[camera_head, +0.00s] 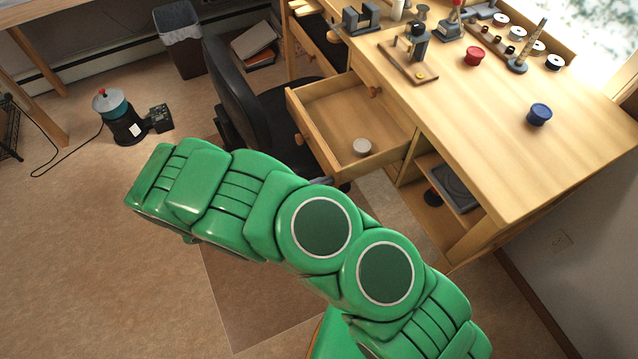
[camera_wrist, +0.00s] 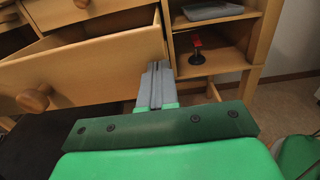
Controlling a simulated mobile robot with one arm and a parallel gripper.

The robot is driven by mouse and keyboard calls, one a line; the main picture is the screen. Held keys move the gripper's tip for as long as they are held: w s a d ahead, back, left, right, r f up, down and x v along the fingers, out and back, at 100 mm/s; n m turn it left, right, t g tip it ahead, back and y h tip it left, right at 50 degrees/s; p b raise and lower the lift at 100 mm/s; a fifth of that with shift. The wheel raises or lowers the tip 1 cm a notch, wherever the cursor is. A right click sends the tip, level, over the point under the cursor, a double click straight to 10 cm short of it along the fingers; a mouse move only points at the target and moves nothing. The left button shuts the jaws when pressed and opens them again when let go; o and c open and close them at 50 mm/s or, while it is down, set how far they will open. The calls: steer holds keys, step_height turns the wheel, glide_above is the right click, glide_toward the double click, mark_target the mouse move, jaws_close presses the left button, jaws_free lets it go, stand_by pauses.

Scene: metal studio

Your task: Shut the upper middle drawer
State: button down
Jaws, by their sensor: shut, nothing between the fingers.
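The open drawer (camera_head: 318,135) is light wood and sticks out from the front of the desk in the head view, with a round wooden knob (camera_head: 299,139) on its face. A small pale round object (camera_head: 362,147) lies inside it. In the wrist view the drawer front (camera_wrist: 95,68) fills the left, with its knob (camera_wrist: 33,99) at the lower left. My gripper (camera_wrist: 157,70) is shut and empty, its grey fingers at the right end of the drawer front. I cannot tell whether they touch it.
A black chair (camera_head: 238,95) stands close left of the drawer. Open shelves (camera_wrist: 215,45) lie right of the drawer, holding a small red-and-black object (camera_wrist: 197,52). The desktop (camera_head: 470,120) carries tools, spools and a blue lidded pot (camera_head: 539,114).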

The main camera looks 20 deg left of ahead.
mark_target(318, 155)
steer(key=x, duration=1.9)
steer(key=shift+f, duration=0.1)
stand_by(0.3)
steer(key=v, duration=1.4)
steer(key=w+a, duration=0.6)
steer(key=shift+a+f, duration=0.15)
steer(key=shift+f, duration=0.15)
steer(key=shift+w+r, duration=0.1)
steer(key=shift+w, duration=0.35)
steer(key=x, duration=1.3)
steer(key=shift+w, duration=0.15)
